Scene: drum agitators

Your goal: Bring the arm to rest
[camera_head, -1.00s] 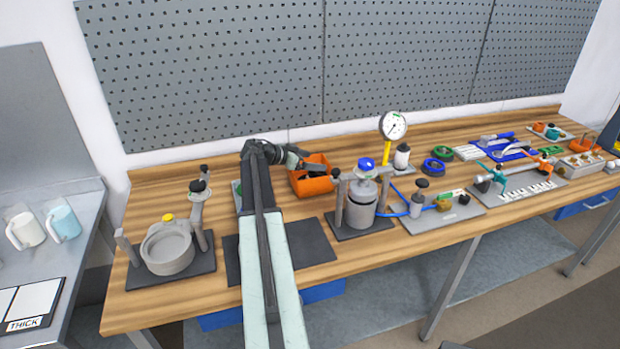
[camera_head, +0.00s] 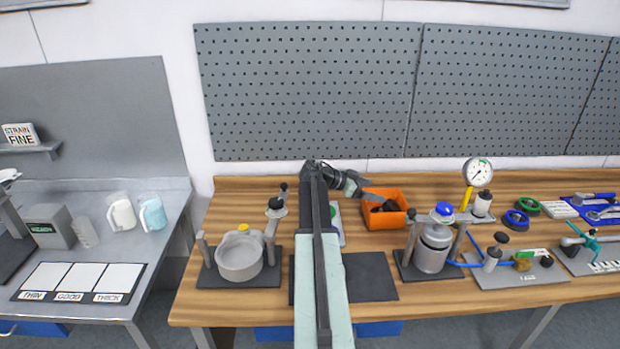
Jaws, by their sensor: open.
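My arm reaches forward over the wooden workbench (camera_head: 225,302), and its far end bends to the right. My gripper (camera_head: 368,190) is at that end, just left of and partly in front of the orange bin (camera_head: 402,218). The jaws are open; the fingers are small and dark here, and I see nothing held between them. I cannot tell whether a finger touches the bin. The arm covers part of a dark mat (camera_head: 372,277) on the bench.
A grey pot on a stand (camera_head: 240,258) is left of my arm. A lidded metal vessel (camera_head: 433,250) and a pressure gauge (camera_head: 478,172) stand to the right. A pegboard (camera_head: 310,90) rises behind. A grey side table (camera_head: 90,250) with mugs is at the far left.

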